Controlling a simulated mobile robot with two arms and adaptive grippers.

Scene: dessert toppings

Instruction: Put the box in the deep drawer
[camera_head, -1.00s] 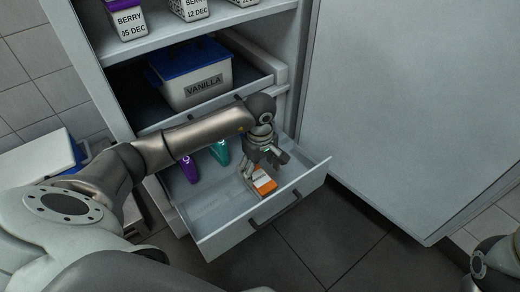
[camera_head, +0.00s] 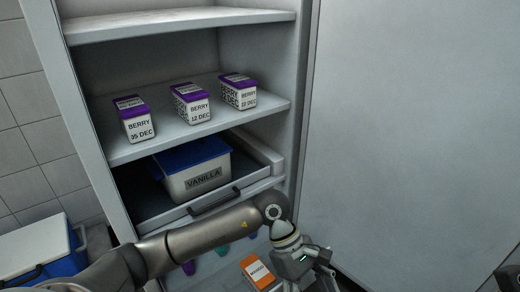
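An orange box (camera_head: 258,272) with a white label shows at the bottom of the view, in the pulled-out lower drawer (camera_head: 210,268). The picture edge cuts off most of this drawer. My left arm reaches in from the left across the drawer. My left gripper (camera_head: 318,280) is just right of the orange box, and its fingertips run out at the bottom edge. I cannot tell whether its fingers are open or touch the box. My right gripper is out of view.
Several purple-lidded berry boxes (camera_head: 190,104) stand on the shelf (camera_head: 220,122). Below, a blue-lidded vanilla tub (camera_head: 198,172) sits in an upper drawer. Purple (camera_head: 188,267) and teal (camera_head: 222,250) items show behind my arm. A blue-and-white cooler (camera_head: 45,255) is at left; the cabinet door (camera_head: 410,130) at right.

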